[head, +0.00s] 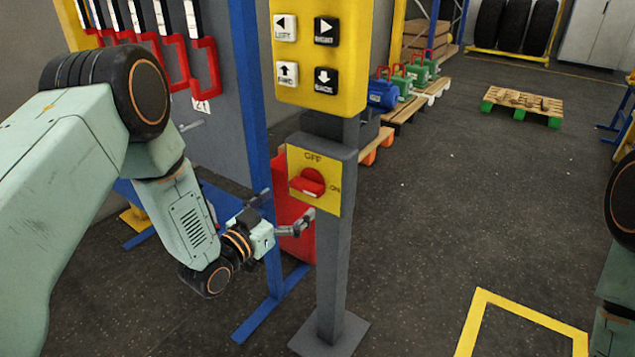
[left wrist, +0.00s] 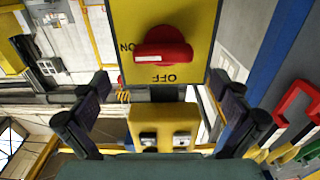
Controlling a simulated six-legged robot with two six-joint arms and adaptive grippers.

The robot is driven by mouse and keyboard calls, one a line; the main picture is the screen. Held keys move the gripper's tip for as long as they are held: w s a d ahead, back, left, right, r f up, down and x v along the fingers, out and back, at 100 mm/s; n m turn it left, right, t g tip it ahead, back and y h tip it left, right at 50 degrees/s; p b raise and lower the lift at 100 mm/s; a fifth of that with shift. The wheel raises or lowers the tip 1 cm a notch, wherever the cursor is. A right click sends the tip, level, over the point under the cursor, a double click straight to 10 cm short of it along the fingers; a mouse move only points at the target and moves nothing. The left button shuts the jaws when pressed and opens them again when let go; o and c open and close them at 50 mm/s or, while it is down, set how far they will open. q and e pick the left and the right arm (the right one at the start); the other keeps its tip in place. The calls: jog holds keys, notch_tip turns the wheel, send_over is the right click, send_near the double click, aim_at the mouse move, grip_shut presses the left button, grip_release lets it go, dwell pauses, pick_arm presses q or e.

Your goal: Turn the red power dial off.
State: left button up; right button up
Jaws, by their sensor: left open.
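The red power dial (head: 308,182) sits on a yellow plate (head: 325,199) on a grey post, marked OFF at the top and ON at the right. In the left wrist view the dial (left wrist: 163,48) appears upside down, its handle lying level with the white mark at the ON side. My left gripper (head: 283,210) is open, in front of and slightly below the dial, with nothing between its fingers. In the left wrist view its fingers (left wrist: 163,108) are spread wide, apart from the dial. My right gripper is out of view.
A yellow button panel (head: 320,55) with arrow buttons is above the dial on the same post. A blue upright (head: 252,100) and a rack of red-handled items (head: 206,65) stand to the left. A wooden pallet (head: 522,101) lies at the back right.

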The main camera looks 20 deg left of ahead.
aim_at(302, 190)
pick_arm(q)
jog(key=shift+a+b+x, duration=0.2)
jog(key=shift+b+x, duration=0.55)
jog(key=shift+x, duration=2.7)
jog(key=shift+w+f, duration=0.15)
jog(key=c, duration=1.1)
